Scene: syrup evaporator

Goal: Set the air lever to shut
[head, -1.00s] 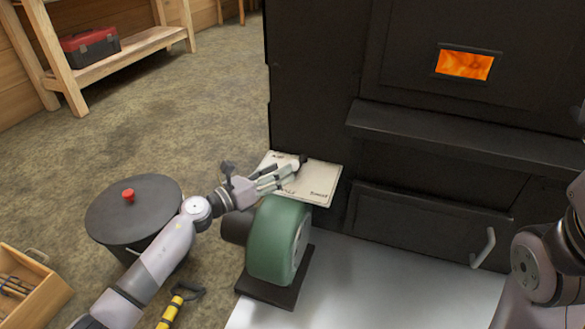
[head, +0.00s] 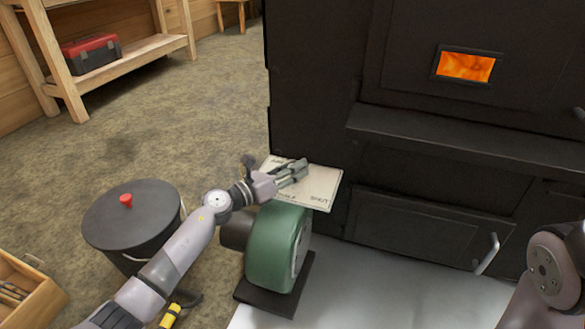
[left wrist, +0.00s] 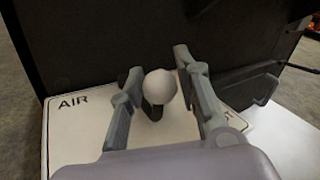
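The air lever's round white knob (left wrist: 160,87) stands on a short dark stem (left wrist: 152,110) in the left wrist view. It is above a cream plate (left wrist: 72,124) marked AIR. In the head view the plate (head: 325,190) sits above the green blower (head: 273,250), with SHUT lettered toward its right end. My left gripper (head: 303,167) reaches over the plate and largely hides the lever there. In the left wrist view the fingers of my left gripper (left wrist: 158,72) are open, one on each side of the knob. My right gripper is out of view.
The black evaporator front (head: 440,217) rises close behind the plate, with a ledge (head: 450,132) above. A dark lidded drum (head: 130,222) stands left of my left arm. A wooden crate (head: 30,295) is at the lower left. Open floor lies behind the drum.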

